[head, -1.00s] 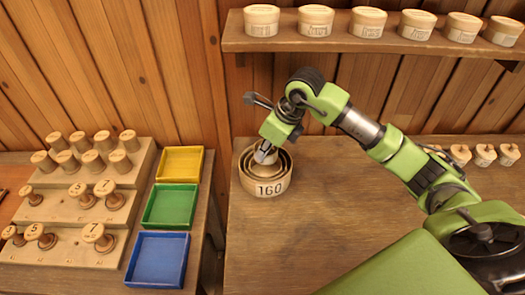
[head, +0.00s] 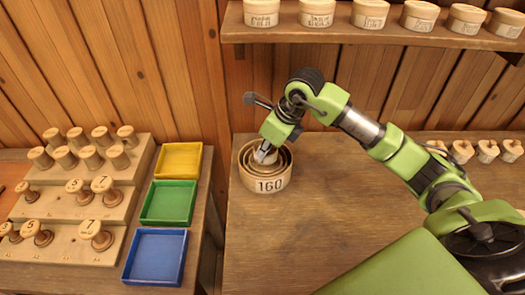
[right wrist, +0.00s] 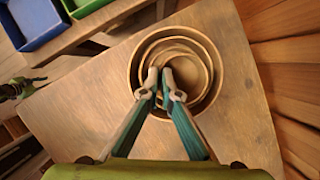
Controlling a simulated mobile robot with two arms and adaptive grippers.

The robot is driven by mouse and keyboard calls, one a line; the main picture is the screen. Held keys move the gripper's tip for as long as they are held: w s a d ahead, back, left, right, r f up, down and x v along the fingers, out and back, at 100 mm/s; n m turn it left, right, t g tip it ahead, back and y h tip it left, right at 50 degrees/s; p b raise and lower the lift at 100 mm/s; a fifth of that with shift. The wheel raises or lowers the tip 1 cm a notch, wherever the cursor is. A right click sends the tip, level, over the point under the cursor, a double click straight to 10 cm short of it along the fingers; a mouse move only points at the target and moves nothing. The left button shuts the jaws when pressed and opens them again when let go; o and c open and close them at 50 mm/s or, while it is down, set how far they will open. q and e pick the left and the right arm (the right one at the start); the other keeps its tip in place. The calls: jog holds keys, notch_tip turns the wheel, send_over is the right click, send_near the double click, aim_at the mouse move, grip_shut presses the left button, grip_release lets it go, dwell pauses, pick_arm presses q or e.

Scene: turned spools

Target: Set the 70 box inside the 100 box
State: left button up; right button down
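The round wooden box marked 160 (head: 269,185) stands on the table with smaller round boxes nested in it. The right wrist view shows its outer rim (right wrist: 222,72) and several rings inside. The 70 and 100 labels do not show, so I cannot tell for sure which inner ring is which. My right gripper (right wrist: 160,74) points down into the nest, its fingertips close together at the left part of the innermost ring (right wrist: 196,70). A narrow gap shows between them; whether they pinch a wall is unclear. A dark and green part at the wrist view's left edge looks like my left gripper (right wrist: 18,88).
A shelf (head: 330,34) with several lidded round boxes hangs above. Yellow (head: 179,161), green (head: 168,203) and blue (head: 155,257) trays and a stepped rack (head: 66,243) of spools stand left. Small wooden pieces (head: 462,151) line the back right. The table front is clear.

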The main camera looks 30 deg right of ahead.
jog(key=shift+f, duration=0.1)
jog(key=shift+f+b, duration=0.75)
jog(key=shift+b, duration=0.05)
jog(key=shift+f+b, duration=0.3)
jog(key=shift+b, duration=0.1)
dwell(0.5)
jog(key=c, duration=1.8)
grip_release()
jog(key=shift+r, duration=0.25)
jog(key=shift+r+p, duration=0.35)
jog(key=shift+r, duration=0.05)
jog(key=shift+r, duration=0.2)
